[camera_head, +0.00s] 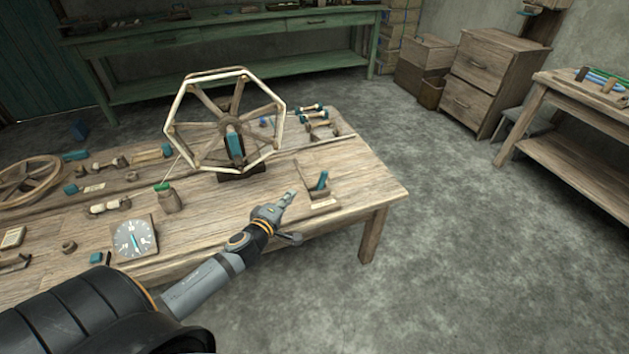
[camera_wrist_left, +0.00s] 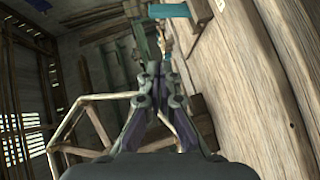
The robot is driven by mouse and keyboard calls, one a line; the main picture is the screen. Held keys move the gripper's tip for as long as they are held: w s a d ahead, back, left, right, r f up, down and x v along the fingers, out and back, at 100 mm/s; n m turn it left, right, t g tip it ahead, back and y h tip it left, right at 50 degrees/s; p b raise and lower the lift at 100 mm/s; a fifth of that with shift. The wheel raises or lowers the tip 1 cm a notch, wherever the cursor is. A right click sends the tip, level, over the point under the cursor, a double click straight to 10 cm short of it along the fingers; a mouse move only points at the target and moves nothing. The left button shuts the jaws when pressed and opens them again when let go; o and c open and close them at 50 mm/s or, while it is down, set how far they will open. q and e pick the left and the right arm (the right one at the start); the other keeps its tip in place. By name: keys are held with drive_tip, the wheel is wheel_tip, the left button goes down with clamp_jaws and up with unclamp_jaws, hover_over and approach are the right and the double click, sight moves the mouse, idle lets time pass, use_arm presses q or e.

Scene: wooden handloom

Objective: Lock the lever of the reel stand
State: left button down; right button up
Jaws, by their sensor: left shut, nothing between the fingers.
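A small wooden base (camera_head: 322,204) with an upright teal lever (camera_head: 322,180) stands near the table's front right edge. The octagonal reel (camera_head: 180,107) stands behind it to the left, with a teal piece (camera_head: 235,145) at its hub. My left gripper (camera_head: 290,195) is shut and empty, just left of the teal lever, with its tips apart from it. In the left wrist view the shut fingers (camera_wrist_left: 157,72) point toward a teal bar (camera_wrist_left: 168,11) at the top, which looks like the lever. My right gripper is not in view.
The wooden table (camera_head: 375,185) also holds a dial (camera_head: 134,238), a green-topped jar (camera_head: 169,200) and a spoked wheel (camera_head: 28,180). Several teal-ended spools lie at the back. The tabletop right of the lever base is clear.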

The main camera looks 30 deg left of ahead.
use_arm(q)
drive_tip(key=p, duration=0.2)
approach(322, 175)
drive_tip(key=w+a, duration=0.4)
drive_tip(key=shift+w+d+f, duration=0.85)
drive_tip(key=shift+w+f, duration=0.05)
drive_tip(key=shift+w, duration=0.15)
drive_tip(key=shift+w+d+f, duration=0.1)
drive_tip(key=shift+w+d, duration=0.1)
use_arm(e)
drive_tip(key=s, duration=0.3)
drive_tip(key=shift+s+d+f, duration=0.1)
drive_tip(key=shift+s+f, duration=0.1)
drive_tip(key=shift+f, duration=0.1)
use_arm(q)
drive_tip(key=shift+w+d+f+b, duration=0.1)
drive_tip(key=shift+w+b, duration=0.05)
drive_tip(key=shift+b, duration=0.15)
drive_tip(key=shift+w+d+b, duration=0.45)
drive_tip(key=shift+b, duration=0.25)
drive_tip(key=shift+r, duration=0.25)
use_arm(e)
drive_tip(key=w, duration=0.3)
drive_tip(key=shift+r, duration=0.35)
